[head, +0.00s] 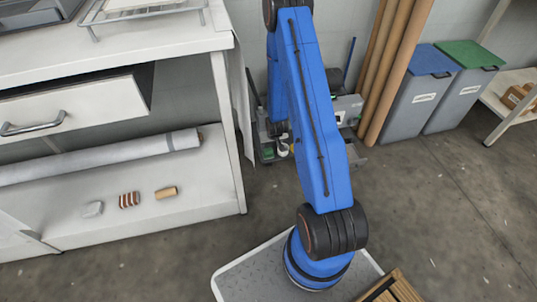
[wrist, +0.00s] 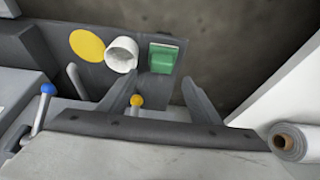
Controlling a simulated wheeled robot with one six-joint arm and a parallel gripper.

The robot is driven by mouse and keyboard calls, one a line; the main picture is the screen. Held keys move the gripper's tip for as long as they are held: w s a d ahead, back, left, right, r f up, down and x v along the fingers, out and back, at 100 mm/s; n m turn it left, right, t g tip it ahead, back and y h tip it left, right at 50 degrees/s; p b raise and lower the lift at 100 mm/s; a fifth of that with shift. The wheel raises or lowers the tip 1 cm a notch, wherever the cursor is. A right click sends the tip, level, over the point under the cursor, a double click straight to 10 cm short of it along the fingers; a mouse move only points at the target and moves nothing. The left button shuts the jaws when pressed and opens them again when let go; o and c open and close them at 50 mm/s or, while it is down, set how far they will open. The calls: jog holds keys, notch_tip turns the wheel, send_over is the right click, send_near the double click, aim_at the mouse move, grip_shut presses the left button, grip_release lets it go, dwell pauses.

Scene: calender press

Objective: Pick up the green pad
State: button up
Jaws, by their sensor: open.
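The green pad (wrist: 163,57) shows in the wrist view, above the picture's middle, on a grey surface beside a white cup. My gripper (wrist: 161,77) shows in the wrist view as two grey fingers spread apart, open and empty. The pad appears beyond the fingertips, between them in the picture, with no visible contact. How far apart they are in depth I cannot tell. In the head view the gripper is out of sight, and I cannot make out the pad for certain.
In the wrist view, a white cup (wrist: 121,54) and a yellow disc (wrist: 87,45) lie left of the pad. A blue-knobbed lever (wrist: 47,89) and a yellow knob (wrist: 136,101) stand nearby. A white roll (wrist: 293,141) is at right. A white workbench (head: 225,130) stands left in the head view.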

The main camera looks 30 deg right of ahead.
aim_at(268, 149)
jog(key=shift+x, duration=4.3)
jog(key=shift+a, duration=0.15)
jog(key=c, duration=0.8)
